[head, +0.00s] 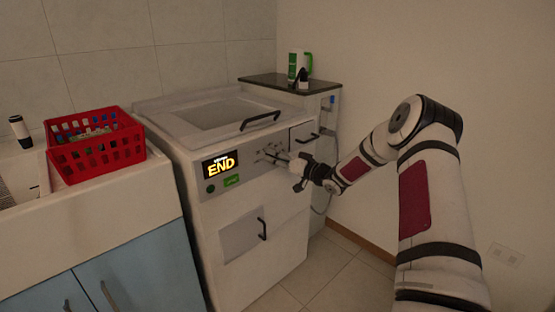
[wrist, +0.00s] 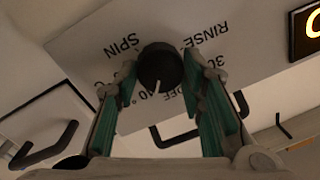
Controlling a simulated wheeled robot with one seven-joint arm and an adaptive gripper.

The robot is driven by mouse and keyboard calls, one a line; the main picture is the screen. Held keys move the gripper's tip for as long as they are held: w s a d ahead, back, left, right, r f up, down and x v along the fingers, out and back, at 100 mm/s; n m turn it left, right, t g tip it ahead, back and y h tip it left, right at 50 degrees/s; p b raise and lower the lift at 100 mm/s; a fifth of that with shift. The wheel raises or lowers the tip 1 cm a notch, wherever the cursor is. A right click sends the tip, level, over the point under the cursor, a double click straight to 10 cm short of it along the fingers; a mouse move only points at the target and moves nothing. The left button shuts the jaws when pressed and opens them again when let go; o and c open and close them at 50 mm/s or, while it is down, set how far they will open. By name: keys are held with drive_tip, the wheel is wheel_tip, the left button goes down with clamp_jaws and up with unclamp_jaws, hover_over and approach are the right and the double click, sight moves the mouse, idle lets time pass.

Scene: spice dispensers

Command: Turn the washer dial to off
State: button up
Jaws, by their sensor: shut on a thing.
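The washer (head: 262,225) is a white machine with a top lid and a lit display (head: 221,164) reading END. Its dial (wrist: 160,66) is a round black knob with a white pointer line on the lower side in the wrist view. The panel around it (wrist: 160,25) reads SPIN at upper left and RINSE at upper right; other marks beside and below are partly covered by the fingers. My gripper (wrist: 162,85) has a green-padded finger on each side of the dial and is shut on it. In the head view my gripper (head: 297,164) is at the panel and hides the dial.
Black handles stick out from the lid (head: 260,121), the small drawer (head: 305,137) and the lower door (head: 262,228). A red basket (head: 97,154) of bottles stands on the left counter. A green-white container (head: 299,64) stands on the dark-topped unit behind. The floor in front is clear.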

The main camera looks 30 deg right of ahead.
drive_tip(key=shift+a+n+b, duration=0.1)
drive_tip(key=shift+n+b, duration=1.35)
drive_tip(key=shift+n, duration=2.15)
drive_tip(key=shift+r+h, duration=0.1)
drive_tip(key=shift+h, duration=0.3)
drive_tip(key=o, duration=1.2)
drive_tip(key=shift+c, duration=0.2)
drive_tip(key=shift+s, duration=0.1)
drive_tip(key=v, duration=1.2)
